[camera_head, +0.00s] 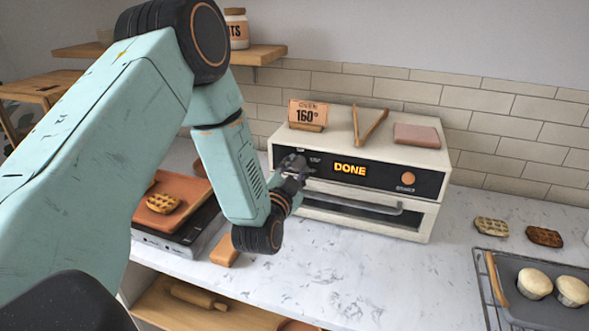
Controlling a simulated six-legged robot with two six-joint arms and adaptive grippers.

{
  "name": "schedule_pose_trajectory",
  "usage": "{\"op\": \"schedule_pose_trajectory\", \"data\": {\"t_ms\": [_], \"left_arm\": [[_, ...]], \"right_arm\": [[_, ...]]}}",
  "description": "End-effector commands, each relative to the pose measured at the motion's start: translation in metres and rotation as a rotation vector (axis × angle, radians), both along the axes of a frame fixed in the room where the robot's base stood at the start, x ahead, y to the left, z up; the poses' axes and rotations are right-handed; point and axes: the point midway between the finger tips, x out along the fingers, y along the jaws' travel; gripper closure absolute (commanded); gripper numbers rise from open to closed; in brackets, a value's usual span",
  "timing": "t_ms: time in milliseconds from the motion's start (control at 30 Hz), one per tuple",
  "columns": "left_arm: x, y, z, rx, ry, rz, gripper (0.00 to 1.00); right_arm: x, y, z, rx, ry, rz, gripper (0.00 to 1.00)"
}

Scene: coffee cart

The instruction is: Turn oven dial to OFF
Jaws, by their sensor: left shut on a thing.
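The oven (330,153) is a cream box on the counter with a black front panel. Its display (350,169) reads "DONE" in orange letters. An orange round knob or button (408,178) sits at the panel's right end, apart from my gripper. My left gripper (292,168) is at the panel's left end, shut on the oven dial there. The gripper's fingers hide the dial, so its setting cannot be read. My right gripper is not in view.
The oven handle (352,204) juts out below the panel. A card reading "OVEN 160°" (308,113), wooden tongs (369,127) and a pinkish block (417,135) rest on the oven. A waffle (163,203) lies left; a muffin tray (520,303) stands right. The front counter is mostly clear.

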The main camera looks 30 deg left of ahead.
Motion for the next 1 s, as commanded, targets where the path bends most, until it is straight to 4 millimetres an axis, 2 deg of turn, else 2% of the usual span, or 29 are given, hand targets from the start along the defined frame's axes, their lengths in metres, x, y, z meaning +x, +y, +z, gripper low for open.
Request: {"op": "schedule_pose_trajectory", "data": {"t_ms": [33, 267, 1000], "left_arm": [[0.0003, 0.0017, 0.001, 0.0, -0.004, 0.006, 0.81], [0.0007, 0.0018, 0.0021, 0.001, -0.006, 0.006, 1.0], [0.0022, 0.0001, 0.0057, 0.004, -0.016, 0.0, 1.0]], "right_arm": [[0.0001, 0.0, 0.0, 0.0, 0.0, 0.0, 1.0], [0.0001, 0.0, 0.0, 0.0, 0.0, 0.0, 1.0], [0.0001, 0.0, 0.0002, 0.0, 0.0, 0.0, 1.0]]}}
